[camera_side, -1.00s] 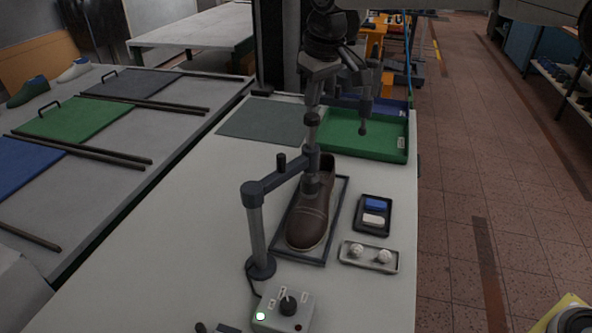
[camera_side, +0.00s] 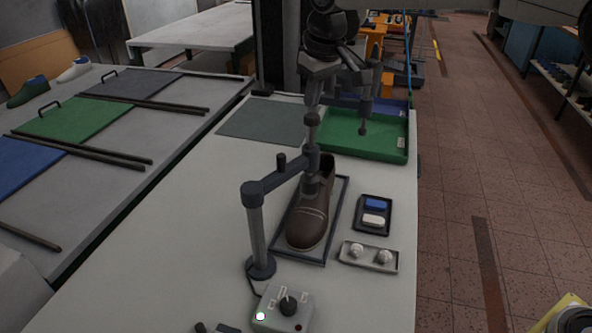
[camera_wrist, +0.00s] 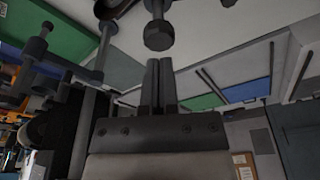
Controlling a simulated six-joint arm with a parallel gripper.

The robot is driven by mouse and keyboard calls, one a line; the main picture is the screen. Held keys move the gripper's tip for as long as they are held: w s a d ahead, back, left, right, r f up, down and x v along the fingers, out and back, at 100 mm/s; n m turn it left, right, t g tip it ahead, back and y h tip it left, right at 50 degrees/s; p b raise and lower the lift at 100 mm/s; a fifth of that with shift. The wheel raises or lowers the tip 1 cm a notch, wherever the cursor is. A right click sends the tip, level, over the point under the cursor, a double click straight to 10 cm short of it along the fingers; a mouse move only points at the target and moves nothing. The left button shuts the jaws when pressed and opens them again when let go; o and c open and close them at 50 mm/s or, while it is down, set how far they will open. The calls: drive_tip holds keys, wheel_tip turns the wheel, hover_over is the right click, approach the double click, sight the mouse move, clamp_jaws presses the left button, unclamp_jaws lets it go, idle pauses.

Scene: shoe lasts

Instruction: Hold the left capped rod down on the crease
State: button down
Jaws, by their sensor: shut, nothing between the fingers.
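The left capped rod (camera_side: 311,134) stands upright through the end of the jointed holder arm (camera_side: 284,180), its dark cap on top. Its lower end is over the instep of the brown shoe (camera_side: 307,225); whether it touches the crease is not clear. My gripper (camera_side: 312,106) is shut and empty, just above that cap, and touch cannot be told. In the wrist view its fingers (camera_wrist: 158,68) point at the dark cap (camera_wrist: 158,38). Another capped rod (camera_side: 365,105) hangs to the right, in front of the green tray in the picture.
The shoe sits on a dark framed plate (camera_side: 344,195). To its right are a black tray (camera_side: 388,222) with a blue and a white block, and a grey tray (camera_side: 347,262) with two round knobs. A green tray (camera_side: 340,147) is behind; a control box (camera_side: 275,318) is in front.

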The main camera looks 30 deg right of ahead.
sight(313, 116)
drive_tip(key=shift+f, duration=0.3)
drive_tip(key=shift+f, duration=0.35)
drive_tip(key=shift+f, duration=0.35)
drive_tip(key=shift+f, duration=1.8)
drive_tip(key=shift+s+f, duration=0.1)
drive_tip(key=shift+f, duration=0.2)
idle(0.5)
